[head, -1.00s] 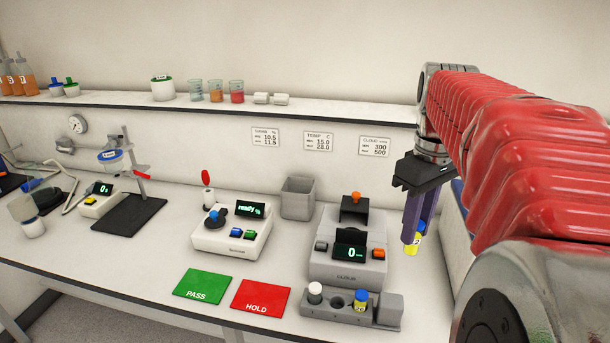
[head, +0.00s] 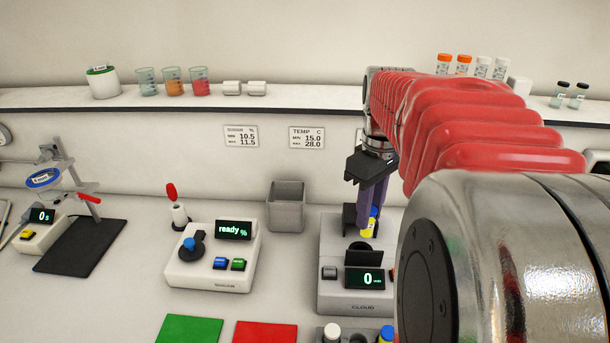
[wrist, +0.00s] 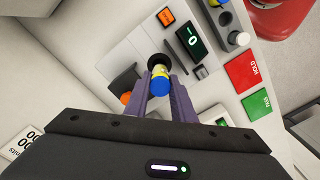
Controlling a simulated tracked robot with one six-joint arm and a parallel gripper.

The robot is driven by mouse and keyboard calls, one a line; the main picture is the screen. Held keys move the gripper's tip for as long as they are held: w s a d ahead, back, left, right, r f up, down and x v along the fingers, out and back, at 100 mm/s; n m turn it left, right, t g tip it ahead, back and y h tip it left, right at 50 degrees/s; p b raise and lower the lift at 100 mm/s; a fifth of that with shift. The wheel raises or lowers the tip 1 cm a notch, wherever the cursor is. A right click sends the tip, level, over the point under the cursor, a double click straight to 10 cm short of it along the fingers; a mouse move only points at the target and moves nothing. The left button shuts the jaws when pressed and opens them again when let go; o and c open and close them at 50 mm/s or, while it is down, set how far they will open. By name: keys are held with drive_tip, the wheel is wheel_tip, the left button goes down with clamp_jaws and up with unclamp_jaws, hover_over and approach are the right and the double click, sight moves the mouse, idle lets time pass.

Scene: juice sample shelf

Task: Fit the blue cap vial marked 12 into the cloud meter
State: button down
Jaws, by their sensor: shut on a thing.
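My gripper (head: 370,208) is shut on a yellow-labelled vial (head: 368,227) with a blue cap. In the wrist view the blue cap (wrist: 161,87) sits between the purple fingers (wrist: 160,79). The number on its label cannot be read now. The grey cloud meter (head: 345,300) reads 0. Its lid stands open, with the orange knob (wrist: 126,97) showing in the wrist view. The vial is upright, over or just behind the meter's dark round well (head: 361,246). The wrist view shows the black well ring (wrist: 158,60) close by the vial. I cannot tell whether the vial's bottom has entered it.
A rack in front of the meter holds a white-capped vial (head: 332,332) and another blue-capped vial (head: 386,333). A white meter (head: 210,265) reading "ready" and a grey bin (head: 286,208) stand to the left. Green (head: 188,329) and red (head: 265,332) mats lie in front.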

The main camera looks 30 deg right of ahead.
drive_tip(key=shift+w+f, duration=0.3)
drive_tip(key=shift+w, duration=0.05)
drive_tip(key=shift+f, duration=0.15)
hover_over(362, 243)
drive_tip(key=s+a, duration=0.2)
drive_tip(key=shift+w+d+f, duration=0.1)
drive_tip(key=shift+f, duration=0.95)
drive_tip(key=shift+w+d+f, duration=0.1)
drive_tip(key=shift+f, duration=0.95)
drive_tip(key=shift+a+f, duration=0.1)
drive_tip(key=shift+f, duration=2.1)
idle(0.7)
drive_tip(key=c, duration=1.8)
unclamp_jaws()
drive_tip(key=o, duration=0.4)
drive_tip(key=shift+a+f, duration=0.1)
drive_tip(key=shift+c, duration=0.2)
drive_tip(key=shift+s, duration=0.1)
